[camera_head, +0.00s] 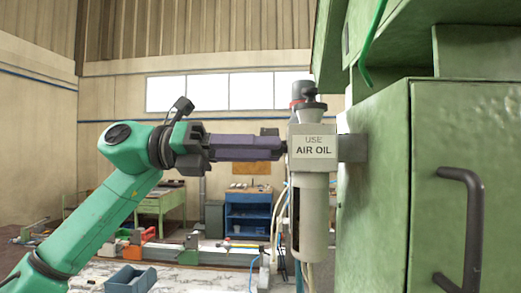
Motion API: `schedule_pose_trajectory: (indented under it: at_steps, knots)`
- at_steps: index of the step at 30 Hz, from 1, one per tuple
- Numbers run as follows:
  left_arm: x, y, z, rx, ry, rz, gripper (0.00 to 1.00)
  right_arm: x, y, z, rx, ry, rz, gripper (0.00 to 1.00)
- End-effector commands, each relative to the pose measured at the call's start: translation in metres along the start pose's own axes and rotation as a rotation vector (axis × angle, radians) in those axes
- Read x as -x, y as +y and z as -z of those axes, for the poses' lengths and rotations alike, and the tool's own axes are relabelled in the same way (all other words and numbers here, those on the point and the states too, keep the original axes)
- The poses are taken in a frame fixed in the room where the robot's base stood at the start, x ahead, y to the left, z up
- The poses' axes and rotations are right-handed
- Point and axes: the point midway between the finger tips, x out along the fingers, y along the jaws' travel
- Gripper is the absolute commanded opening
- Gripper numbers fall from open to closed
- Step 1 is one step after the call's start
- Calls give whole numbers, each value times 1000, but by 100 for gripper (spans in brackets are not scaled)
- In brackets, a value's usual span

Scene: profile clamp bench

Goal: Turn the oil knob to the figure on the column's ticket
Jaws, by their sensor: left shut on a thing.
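The oil unit stands at the right of centre, with a pale block labelled "USE AIR OIL" (313,148), a pale bowl (314,215) below it and a dark flared knob (313,102) on top. My left gripper (280,147) comes in level from the left. It is shut, its dark fingers ending at the left side of the labelled block, below the top knob. The exact grip is hidden there. No figure can be read on the knob, and I see no ticket with a figure. My right gripper is out of view.
A green cabinet (375,200) with a dark handle (465,225) fills the right side, and a green cable (370,50) hangs above. Hoses (281,225) hang beside the bowl. A bench with a blue bin (131,279) and clamps lies below my left arm.

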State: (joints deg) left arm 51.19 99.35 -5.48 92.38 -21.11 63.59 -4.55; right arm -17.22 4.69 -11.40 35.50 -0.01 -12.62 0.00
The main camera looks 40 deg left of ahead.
Motion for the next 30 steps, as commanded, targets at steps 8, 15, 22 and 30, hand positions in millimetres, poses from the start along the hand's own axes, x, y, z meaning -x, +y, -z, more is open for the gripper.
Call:
schedule_pose_trajectory:
  at_steps: [8, 15, 22, 30]
  knots:
    - [-1, 1, 2, 132, 10, -1, 0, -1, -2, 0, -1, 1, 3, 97]
    - [-1, 1, 2, 171, 12, -1, 0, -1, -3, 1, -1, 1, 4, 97]
    - [-1, 1, 2, 174, 12, -1, 0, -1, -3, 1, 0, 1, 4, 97]
    - [-1, 1, 2, 173, 10, -1, 58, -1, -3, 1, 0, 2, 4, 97]
